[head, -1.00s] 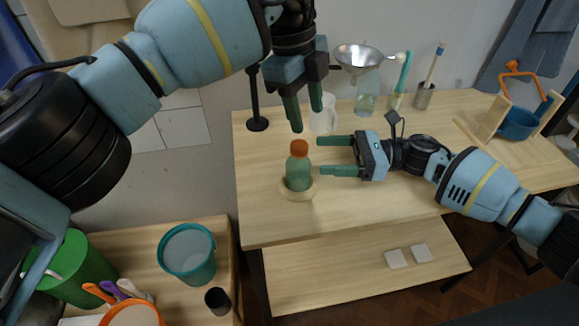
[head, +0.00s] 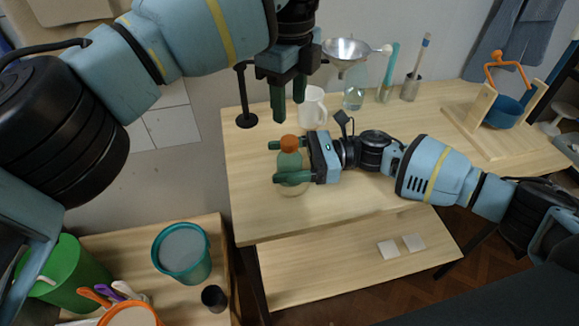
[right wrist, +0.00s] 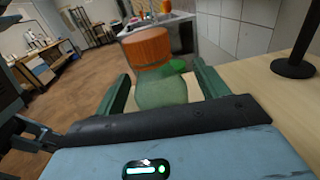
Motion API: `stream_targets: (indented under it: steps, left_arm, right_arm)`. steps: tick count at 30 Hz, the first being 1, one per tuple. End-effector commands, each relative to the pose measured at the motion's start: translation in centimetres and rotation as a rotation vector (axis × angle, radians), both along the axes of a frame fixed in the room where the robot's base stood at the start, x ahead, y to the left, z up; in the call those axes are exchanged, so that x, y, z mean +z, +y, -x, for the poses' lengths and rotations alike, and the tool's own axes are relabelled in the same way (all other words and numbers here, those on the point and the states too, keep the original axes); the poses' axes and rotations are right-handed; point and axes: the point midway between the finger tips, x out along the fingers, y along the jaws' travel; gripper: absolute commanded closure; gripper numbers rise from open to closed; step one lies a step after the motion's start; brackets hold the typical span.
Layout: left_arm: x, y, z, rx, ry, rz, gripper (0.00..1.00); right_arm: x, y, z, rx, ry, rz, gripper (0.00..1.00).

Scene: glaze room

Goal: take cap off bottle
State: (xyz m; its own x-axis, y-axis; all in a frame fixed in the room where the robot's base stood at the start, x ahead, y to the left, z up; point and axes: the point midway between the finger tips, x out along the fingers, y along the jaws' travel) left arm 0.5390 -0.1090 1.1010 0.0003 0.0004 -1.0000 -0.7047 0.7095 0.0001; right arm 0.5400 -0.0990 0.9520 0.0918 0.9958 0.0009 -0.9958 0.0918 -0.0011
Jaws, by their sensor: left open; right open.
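The bottle (head: 290,161) is translucent green and stands upright on the wooden table, with an orange cap (head: 289,143) on its top. My right gripper (head: 275,161) is open, with one finger on the far side and one on the near side of the bottle. In the right wrist view the bottle (right wrist: 165,92) and its cap (right wrist: 147,48) show between the two open fingers (right wrist: 163,85). I cannot tell whether the fingers touch it. My left gripper (head: 289,110) is open and points down above the cap, apart from it. The bottle's base is partly hidden by the near finger.
A white mug (head: 312,107) stands just behind the bottle, near a funnel on a stand (head: 345,52). A black stand base (head: 246,120) is at the table's left. A wooden frame with a blue bowl (head: 502,112) is at right. The table's front is clear.

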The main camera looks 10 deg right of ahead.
Motion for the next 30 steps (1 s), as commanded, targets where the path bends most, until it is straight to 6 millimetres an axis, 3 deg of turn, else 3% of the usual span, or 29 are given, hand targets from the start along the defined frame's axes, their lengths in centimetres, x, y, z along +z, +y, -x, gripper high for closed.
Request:
stream_targets:
  steps: [12,27,30]
  left_arm:
    - [-0.01,-0.01,0.01,0.000,0.001,0.001,0.52]
    - [0.00,-0.01,0.01,0.000,0.001,0.001,0.52]
    - [0.00,-0.01,0.01,-0.005,0.000,0.000,0.52]
  right_arm:
    - [-0.02,0.75,-0.10,-0.001,0.000,0.001,0.27]
    - [-0.02,0.73,-0.09,-0.001,0.001,0.001,0.93]
    - [-0.02,0.73,-0.09,-0.001,0.001,0.001,1.00]
